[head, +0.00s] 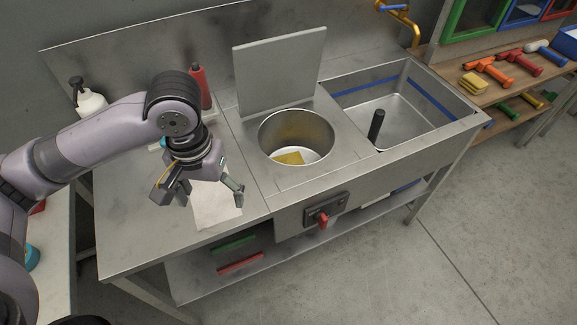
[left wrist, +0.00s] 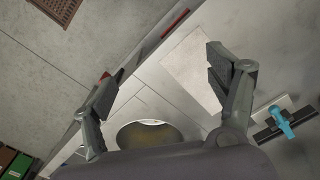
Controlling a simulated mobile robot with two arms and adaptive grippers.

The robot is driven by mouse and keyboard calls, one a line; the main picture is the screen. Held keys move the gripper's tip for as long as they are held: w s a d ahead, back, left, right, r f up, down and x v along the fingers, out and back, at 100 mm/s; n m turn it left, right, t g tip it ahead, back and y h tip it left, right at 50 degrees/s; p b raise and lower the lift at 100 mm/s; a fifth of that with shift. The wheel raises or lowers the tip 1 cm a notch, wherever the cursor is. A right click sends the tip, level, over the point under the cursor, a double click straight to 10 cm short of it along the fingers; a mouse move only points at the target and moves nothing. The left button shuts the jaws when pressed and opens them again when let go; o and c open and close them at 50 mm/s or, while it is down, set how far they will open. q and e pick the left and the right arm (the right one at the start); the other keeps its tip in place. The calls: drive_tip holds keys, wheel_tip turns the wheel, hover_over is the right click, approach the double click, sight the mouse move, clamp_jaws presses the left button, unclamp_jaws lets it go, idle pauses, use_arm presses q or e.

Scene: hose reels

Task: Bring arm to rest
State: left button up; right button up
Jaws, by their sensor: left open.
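My left arm (head: 85,142) reaches in from the left over the steel counter (head: 130,232). My left gripper (head: 211,190) points down above the counter, with its fingers spread and nothing between them. A pale flat sheet (head: 214,208) lies on the counter beneath it. In the left wrist view, both fingers (left wrist: 164,66) stand apart, and the sheet (left wrist: 187,72) shows partly behind the right-hand finger. The height of the fingers above the sheet is hard to tell. My right gripper is not in view.
A round well (head: 297,130) with a raised square lid (head: 280,70) holds something yellow. A sink (head: 395,112) with a black upright post (head: 376,127) is to its right. A white bottle (head: 92,102) and red bottle (head: 200,88) stand at the back.

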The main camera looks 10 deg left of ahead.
use_arm(q)
drive_tip(key=shift+s, duration=0.35)
drive_tip(key=shift+w+f, duration=0.1)
drive_tip(key=shift+w, duration=0.05)
